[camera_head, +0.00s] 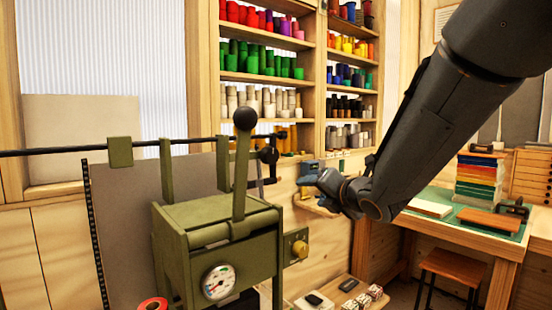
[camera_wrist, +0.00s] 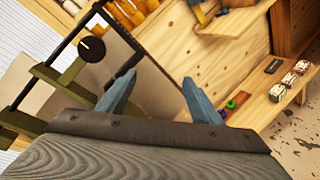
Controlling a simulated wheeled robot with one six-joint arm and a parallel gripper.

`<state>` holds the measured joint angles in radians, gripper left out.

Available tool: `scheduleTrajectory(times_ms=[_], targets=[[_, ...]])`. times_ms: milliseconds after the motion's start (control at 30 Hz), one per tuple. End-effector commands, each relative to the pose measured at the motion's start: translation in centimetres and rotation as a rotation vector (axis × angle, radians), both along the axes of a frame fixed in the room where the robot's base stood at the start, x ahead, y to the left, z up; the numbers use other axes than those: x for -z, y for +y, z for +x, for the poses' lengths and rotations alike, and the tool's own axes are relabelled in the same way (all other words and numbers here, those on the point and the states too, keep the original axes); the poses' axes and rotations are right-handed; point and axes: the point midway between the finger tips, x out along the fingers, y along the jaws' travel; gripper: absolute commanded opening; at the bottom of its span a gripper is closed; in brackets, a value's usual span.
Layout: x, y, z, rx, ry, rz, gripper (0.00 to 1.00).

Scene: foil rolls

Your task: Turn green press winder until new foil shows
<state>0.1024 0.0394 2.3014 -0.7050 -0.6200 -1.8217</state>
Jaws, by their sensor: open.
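The green press (camera_head: 220,222) stands left of centre in the head view, with an upright lever ending in a black ball (camera_head: 245,119) and a dial on its front. A dark rod runs across behind the lever, and a small black crank-like part (camera_head: 268,155) sits at its right end. I cannot tell for sure whether that is the winder. A red roll (camera_head: 152,304) shows partly at the bottom edge. My gripper (camera_head: 318,188) is right of the press, apart from it. In the wrist view, its blue fingers (camera_wrist: 160,88) are spread and empty. A round black knob (camera_wrist: 92,48) on green parts lies beyond the left finger.
A brass-coloured knob (camera_head: 300,248) on a green plate is at the press's right. A low wooden shelf (camera_wrist: 272,92) holds small items. Shelves of coloured rolls (camera_head: 262,60) line the back wall. A workbench (camera_head: 470,235) and stool (camera_head: 450,268) stand at right.

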Motion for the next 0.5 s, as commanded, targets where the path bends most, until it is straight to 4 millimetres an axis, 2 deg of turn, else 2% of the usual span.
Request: scheduleTrajectory(times_ms=[33,100,200,333,500], targets=[[-1.7,0.8,0.4,-0.072,-0.089,-0.106,0.59],[-3.9,2.1,0.6,-0.170,-0.215,-0.256,0.59],[-6.2,3.5,0.5,-0.272,-0.371,-0.430,0.59],[-8.0,4.8,0.1,-0.350,-0.506,-0.573,0.59],[-8.8,5.7,0.2,-0.383,-0.570,-0.637,0.59]])
